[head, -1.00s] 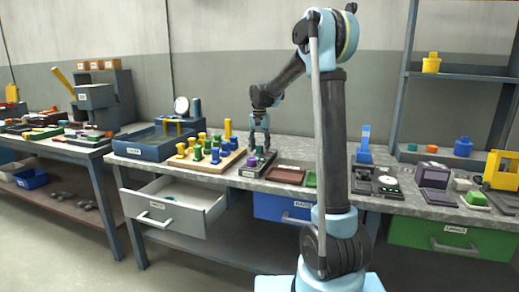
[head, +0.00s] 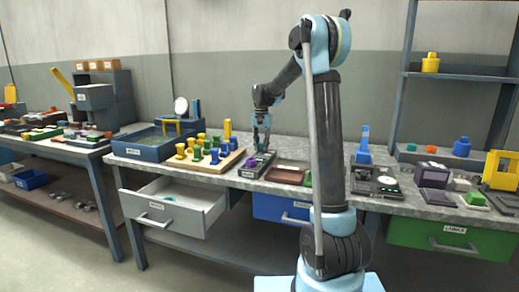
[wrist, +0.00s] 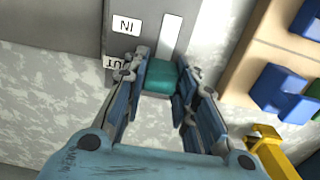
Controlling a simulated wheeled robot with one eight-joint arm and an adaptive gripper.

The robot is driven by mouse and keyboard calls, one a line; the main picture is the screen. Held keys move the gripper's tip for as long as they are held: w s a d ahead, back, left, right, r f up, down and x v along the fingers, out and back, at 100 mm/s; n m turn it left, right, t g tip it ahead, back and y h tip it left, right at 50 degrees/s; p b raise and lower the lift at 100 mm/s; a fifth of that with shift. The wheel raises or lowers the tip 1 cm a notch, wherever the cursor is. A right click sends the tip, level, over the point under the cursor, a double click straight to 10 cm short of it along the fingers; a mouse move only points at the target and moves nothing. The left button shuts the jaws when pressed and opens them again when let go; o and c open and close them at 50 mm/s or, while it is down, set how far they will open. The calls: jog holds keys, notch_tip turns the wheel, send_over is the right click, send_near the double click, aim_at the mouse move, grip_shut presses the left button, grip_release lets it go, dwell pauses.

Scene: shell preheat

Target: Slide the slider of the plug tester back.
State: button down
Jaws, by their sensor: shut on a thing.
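The plug tester (wrist: 130,45) is a grey box with a pale slot and labels, one reading IN and another partly covered. In the head view, the plug tester (head: 249,170) stands on the bench beside the wooden peg board. Its slider seems to be the teal-green block (wrist: 165,76) at the near end of the slot. My gripper (wrist: 161,82) is shut on this block, with one finger on each side. In the head view, my gripper (head: 261,149) is over the tester, and the block is too small to tell there.
The wooden board (head: 207,165) with several coloured pegs stands close to the left of the tester. A brown tray (head: 285,175) lies to its right. Open drawer (head: 175,205) juts out below the bench. In the wrist view, blue pegs (wrist: 283,92) are near the right finger.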

jog(key=shift+w+d, duration=0.2)
jog(key=shift+w, duration=0.4)
jog(key=c, duration=1.3)
grip_release()
notch_tip(320, 180, up, 12)
jog(key=shift+f, duration=0.1)
